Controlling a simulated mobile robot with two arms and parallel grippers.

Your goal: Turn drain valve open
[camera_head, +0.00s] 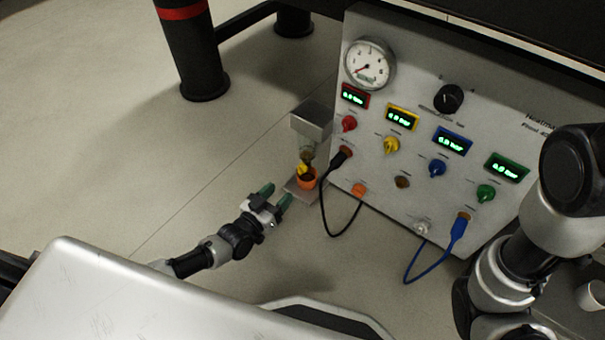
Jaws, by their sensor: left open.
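A small grey metal box (311,121) sticks out at the left side of the instrument panel. Below it hangs a brass-coloured fitting with a small yellow part (301,169), which looks like the drain valve; its exact handle position is too small to tell. An orange cup (307,182) is under the fitting, on a small metal ledge (304,194). My left gripper (277,194) is open and empty, its green fingertips pointing toward the cup and fitting from the lower left, apart from the yellow part. My right gripper is not in view.
The panel (385,185) carries a round gauge (369,64), several coloured displays and knobs, and a black dial (449,98). A black cable (325,190) loops close to the cup; a blue cable (432,265) hangs further right. Floor left of the fitting is clear.

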